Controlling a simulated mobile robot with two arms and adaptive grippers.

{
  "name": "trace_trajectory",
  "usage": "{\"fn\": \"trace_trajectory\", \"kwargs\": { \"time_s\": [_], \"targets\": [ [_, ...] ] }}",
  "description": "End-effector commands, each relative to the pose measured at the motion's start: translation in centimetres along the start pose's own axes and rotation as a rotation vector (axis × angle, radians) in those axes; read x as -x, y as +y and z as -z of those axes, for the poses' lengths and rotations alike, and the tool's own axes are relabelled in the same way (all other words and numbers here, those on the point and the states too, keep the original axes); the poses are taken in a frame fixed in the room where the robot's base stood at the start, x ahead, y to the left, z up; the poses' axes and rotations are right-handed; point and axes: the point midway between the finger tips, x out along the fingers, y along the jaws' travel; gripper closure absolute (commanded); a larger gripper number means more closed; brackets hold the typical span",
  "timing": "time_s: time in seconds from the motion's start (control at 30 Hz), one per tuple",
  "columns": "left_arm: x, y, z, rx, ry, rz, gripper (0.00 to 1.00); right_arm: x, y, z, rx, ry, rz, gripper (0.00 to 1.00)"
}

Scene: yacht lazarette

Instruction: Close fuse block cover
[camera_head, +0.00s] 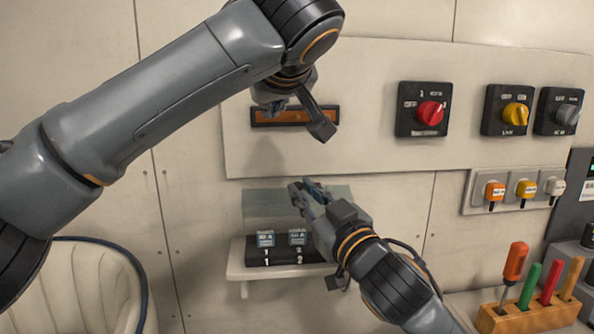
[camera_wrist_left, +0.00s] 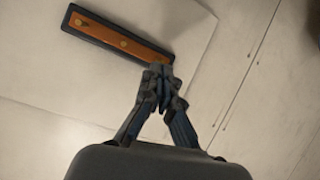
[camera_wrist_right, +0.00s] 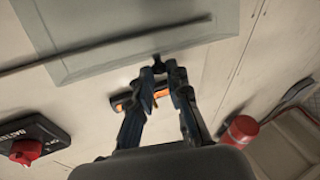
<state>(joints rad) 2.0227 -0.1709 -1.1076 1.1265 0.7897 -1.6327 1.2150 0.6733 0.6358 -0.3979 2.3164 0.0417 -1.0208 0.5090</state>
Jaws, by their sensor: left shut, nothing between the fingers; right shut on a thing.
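The fuse block (camera_head: 285,256) is dark, with two labelled fuses numbered 1 and 2, and sits on a small white shelf. Its clear cover (camera_head: 262,203) stands raised at the back of the block; it also shows as a translucent pane in the right wrist view (camera_wrist_right: 85,62). My right gripper (camera_head: 305,188) is shut on the cover near its upper edge, and its fingertips also show in the right wrist view (camera_wrist_right: 160,68). My left gripper (camera_head: 270,107) is shut and empty in front of the orange bar, above the cover; its fingers meet in the left wrist view (camera_wrist_left: 158,72).
The orange bar (camera_head: 296,117) is on the wall panel. Red (camera_head: 430,113), yellow (camera_head: 515,113) and grey knobs (camera_head: 566,114) are to its right. A wooden rack (camera_head: 530,315) of coloured-handled tools stands lower right. A hose (camera_head: 125,252) hangs lower left.

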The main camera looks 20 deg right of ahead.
Motion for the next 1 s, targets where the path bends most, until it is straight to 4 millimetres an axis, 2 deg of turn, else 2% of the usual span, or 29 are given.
{"fn": "trace_trajectory", "kwargs": {
  "time_s": [0.03,0.1,0.2,0.3,0.47,0.87,1.0],
  "targets": [
    [0.5,1.1,-1.5,-0.029,-0.046,0.001,1.00,0.0,0.1,0.0,0.000,0.000,-0.003,1.00],
    [1.0,2.0,-3.2,-0.060,-0.100,0.002,1.00,0.0,0.1,0.0,0.000,-0.001,-0.003,1.00],
    [1.4,2.8,-4.6,-0.087,-0.145,0.002,1.00,0.0,0.1,0.0,0.000,-0.001,-0.003,1.00],
    [1.0,2.9,-5.2,-0.095,-0.163,0.004,1.00,0.0,0.1,0.0,0.000,-0.001,-0.003,1.00],
    [-1.2,2.8,-5.6,-0.095,-0.164,0.006,1.00,0.0,0.1,0.0,0.000,-0.001,-0.003,1.00],
    [-8.7,2.8,-6.8,-0.095,-0.162,0.004,1.00,0.0,0.1,-0.1,0.000,-0.002,-0.002,1.00],
    [-7.6,2.7,-8.0,-0.099,-0.159,0.000,1.00,0.0,0.1,-0.1,0.000,-0.003,-0.003,1.00]
  ]
}}
